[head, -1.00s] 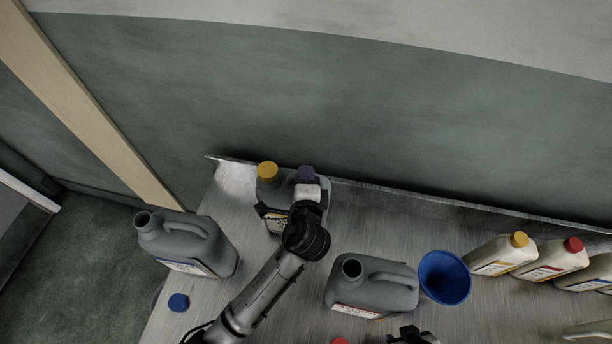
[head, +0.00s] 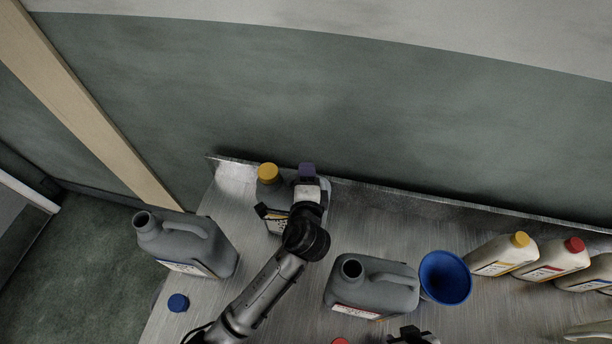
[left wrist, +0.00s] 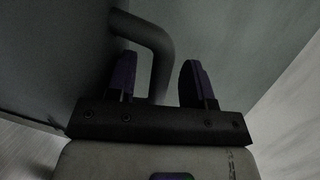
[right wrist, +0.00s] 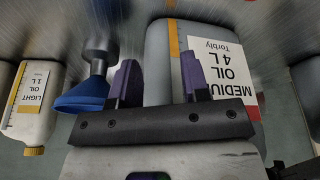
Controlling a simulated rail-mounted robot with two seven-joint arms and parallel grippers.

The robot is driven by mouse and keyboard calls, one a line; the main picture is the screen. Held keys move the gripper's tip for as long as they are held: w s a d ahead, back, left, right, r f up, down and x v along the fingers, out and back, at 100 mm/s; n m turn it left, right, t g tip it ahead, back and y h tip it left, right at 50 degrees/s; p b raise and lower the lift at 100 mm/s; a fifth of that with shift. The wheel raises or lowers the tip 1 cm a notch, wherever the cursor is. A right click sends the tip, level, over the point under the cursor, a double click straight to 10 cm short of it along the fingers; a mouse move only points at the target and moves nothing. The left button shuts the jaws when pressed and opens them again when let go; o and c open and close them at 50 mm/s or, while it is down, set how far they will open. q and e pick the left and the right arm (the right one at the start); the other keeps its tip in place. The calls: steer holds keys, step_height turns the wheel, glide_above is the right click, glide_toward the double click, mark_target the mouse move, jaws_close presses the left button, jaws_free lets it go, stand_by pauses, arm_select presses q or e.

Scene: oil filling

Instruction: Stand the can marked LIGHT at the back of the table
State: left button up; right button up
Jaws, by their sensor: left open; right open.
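A grey can with a yellow cap (head: 268,174) stands upright at the back left of the table, close to the raised back edge. Its label is mostly covered by my gripper, so I cannot read LIGHT on it. My left gripper (head: 290,195) is at this can and open. In the left wrist view the can's handle (left wrist: 157,48) shows between the two parted fingers (left wrist: 160,85). My right gripper (head: 410,336) is open and empty at the front; in the right wrist view its fingers (right wrist: 158,82) are before a can marked MEDIUM (right wrist: 170,55).
The uncapped MEDIUM can (head: 372,288) stands mid-table beside a blue funnel (head: 445,277). Another uncapped grey can (head: 187,245) stands at the left edge, near a blue cap (head: 178,302). Small oil bottles (head: 503,254) line the right. A red cap (head: 340,341) lies in front.

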arm_select(q)
steer(key=s+r, duration=0.2)
steer(key=s, duration=1.1)
steer(key=shift+s+r, duration=0.3)
